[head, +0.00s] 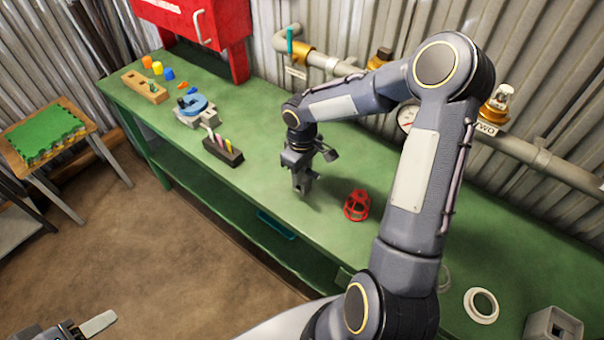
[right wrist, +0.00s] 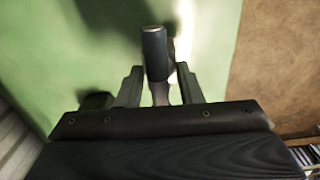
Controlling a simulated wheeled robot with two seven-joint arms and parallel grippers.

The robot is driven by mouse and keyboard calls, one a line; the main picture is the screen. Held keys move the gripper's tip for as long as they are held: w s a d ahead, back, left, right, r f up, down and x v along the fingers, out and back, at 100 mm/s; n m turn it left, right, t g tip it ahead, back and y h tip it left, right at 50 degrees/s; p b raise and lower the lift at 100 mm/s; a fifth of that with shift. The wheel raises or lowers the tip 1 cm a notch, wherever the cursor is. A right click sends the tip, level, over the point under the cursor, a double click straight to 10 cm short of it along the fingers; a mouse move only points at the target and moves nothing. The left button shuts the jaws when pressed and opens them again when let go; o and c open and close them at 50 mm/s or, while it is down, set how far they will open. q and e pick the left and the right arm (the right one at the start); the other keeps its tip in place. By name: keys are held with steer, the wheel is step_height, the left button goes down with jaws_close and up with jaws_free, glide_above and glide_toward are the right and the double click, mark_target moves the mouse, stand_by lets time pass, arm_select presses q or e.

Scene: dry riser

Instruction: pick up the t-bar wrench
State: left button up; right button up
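My right gripper (head: 300,188) points down, low over the green bench top. In the right wrist view, a dark, rounded handle with a short pale metal shaft (right wrist: 155,55) stands between the two fingers of my right gripper (right wrist: 158,80). It looks like part of the t-bar wrench; the rest is hidden. A narrow gap shows between it and the right-hand finger, so the fingers look open around it. In the head view I cannot make out the wrench. My left gripper (head: 85,326) is only partly in view at the bottom left, away from the bench.
On the bench (head: 265,115), a red cage-like part (head: 357,205) sits right of my right gripper. A black holder with coloured tools (head: 223,152) and a blue-topped device (head: 195,107) stand to the left. A white ring (head: 481,306) lies at the lower right. Pipes run along the wall.

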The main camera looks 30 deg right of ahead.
steer(key=c, duration=0.5)
steer(key=shift+r, duration=0.15)
